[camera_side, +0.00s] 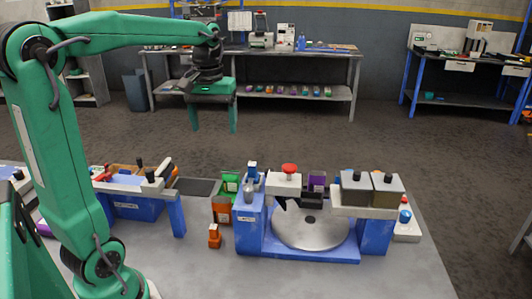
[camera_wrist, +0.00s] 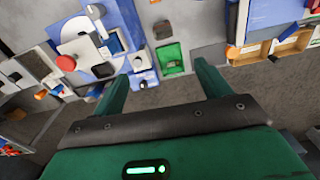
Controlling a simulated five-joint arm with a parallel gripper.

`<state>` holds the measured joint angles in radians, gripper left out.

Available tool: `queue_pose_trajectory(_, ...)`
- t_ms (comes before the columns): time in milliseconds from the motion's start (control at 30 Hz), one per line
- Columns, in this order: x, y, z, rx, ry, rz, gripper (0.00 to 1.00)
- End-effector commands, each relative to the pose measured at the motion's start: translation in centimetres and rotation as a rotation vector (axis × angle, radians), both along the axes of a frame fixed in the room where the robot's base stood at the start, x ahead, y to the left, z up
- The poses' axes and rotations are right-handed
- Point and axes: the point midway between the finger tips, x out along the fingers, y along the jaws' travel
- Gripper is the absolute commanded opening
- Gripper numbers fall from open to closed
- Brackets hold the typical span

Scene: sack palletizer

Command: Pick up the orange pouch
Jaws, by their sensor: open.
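My gripper (camera_side: 214,130) hangs high above the back edge of the table, pointing down, with its two green fingers wide apart and nothing between them. In the wrist view the fingers of my gripper (camera_wrist: 163,72) are also apart. No orange pouch can be told for certain. A small orange object (camera_side: 214,237) stands on the table left of the blue machine. An orange-brown holder (camera_side: 222,212) is just behind it. Both are well below and in front of my gripper. A green bin (camera_side: 229,184) stands behind the holder; it also shows between the fingers in the wrist view (camera_wrist: 171,57).
The blue machine with a round metal plate (camera_side: 310,232) and red knob (camera_side: 289,169) stands right of the orange objects. A blue station (camera_side: 138,208) stands to their left. The table (camera_side: 200,275) is clear in front. Benches line the back wall.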

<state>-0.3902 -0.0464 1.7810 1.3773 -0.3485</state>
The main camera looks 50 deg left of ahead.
Motion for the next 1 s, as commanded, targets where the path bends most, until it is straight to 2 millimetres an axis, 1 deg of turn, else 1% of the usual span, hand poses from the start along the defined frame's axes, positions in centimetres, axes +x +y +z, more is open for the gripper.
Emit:
queue_pose_trajectory(167, 0.5, 1.3, -0.5, -0.013, 0.03, 0.05, 0.76)
queue_pose_trajectory(367, 0.4, 1.2, -3.2, -0.014, 0.031, 0.048, 0.76)
queue_pose_trajectory(567, 0.4, 1.2, -6.6, -0.014, 0.033, 0.047, 0.76)
queue_pose_trajectory(667, 0.4, 1.1, -8.6, -0.014, 0.033, 0.047, 0.76)
queue_pose_trajectory(767, 0.4, 1.1, -11.3, -0.015, 0.034, 0.047, 0.76)
queue_pose_trajectory(900, 0.3, 1.1, -15.4, -0.015, 0.036, 0.047, 0.76)
queue_pose_trajectory(1000, 0.4, 1.1, -17.7, -0.014, 0.033, 0.047, 0.76)
